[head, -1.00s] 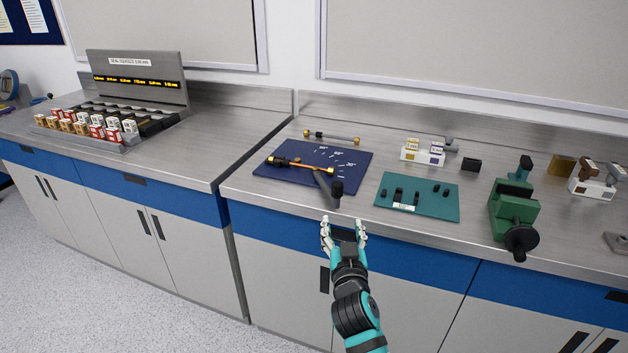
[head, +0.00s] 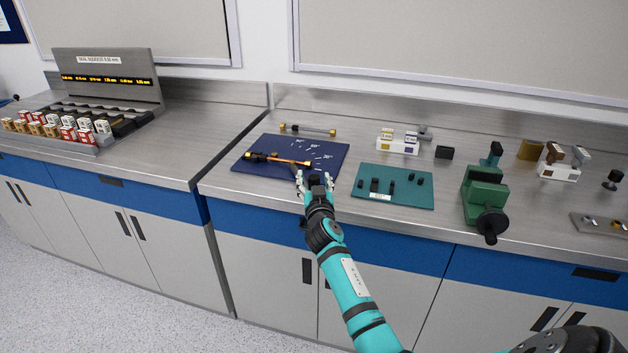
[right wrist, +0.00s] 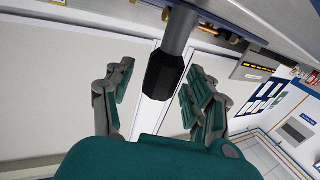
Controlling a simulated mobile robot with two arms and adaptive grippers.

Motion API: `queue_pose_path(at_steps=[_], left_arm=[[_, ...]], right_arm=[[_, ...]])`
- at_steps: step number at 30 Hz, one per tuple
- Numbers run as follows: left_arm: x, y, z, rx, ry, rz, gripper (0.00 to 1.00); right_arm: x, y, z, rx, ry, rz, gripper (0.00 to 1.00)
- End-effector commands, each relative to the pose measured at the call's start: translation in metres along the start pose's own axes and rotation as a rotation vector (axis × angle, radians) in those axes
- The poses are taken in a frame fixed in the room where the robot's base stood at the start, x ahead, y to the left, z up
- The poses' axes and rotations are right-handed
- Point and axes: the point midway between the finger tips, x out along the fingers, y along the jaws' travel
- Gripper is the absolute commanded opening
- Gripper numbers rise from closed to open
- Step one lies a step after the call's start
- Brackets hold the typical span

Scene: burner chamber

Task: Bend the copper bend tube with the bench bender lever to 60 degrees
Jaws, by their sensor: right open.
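The copper bend tube (head: 286,161) lies on the blue bender board (head: 262,144), which carries white angle marks; it looks straight. In the head view the bender lever is mostly hidden behind my right gripper (head: 315,182). In the right wrist view the lever's black grip (right wrist: 163,72) and grey shaft (right wrist: 181,28) stand between the two spread finger sets of my right gripper (right wrist: 160,98). The fingers are open, with a gap visible on both sides of the grip. My left gripper is not in view.
A teal mat (head: 391,170) with small black parts lies right of the board. A green vise (head: 485,195) stands further right. A second rod with brass ends (head: 308,130) lies behind the board. A rack of small boxes (head: 75,128) stands on the left bench.

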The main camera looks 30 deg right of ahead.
Motion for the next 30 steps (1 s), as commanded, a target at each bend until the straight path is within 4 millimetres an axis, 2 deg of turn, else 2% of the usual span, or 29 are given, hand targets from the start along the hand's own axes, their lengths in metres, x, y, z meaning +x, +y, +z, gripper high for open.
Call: queue_pose_path(at_steps=[9,22,30], left_arm=[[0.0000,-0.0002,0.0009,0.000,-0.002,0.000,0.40],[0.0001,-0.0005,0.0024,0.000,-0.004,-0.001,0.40],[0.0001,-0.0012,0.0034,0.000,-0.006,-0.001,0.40]], right_arm=[[0.0034,0.0002,-0.0003,0.000,0.001,0.000,0.55],[0.0031,-0.0001,-0.0002,0.000,0.000,0.000,0.00],[0.0030,0.0002,0.0002,-0.001,0.000,0.000,0.00]])
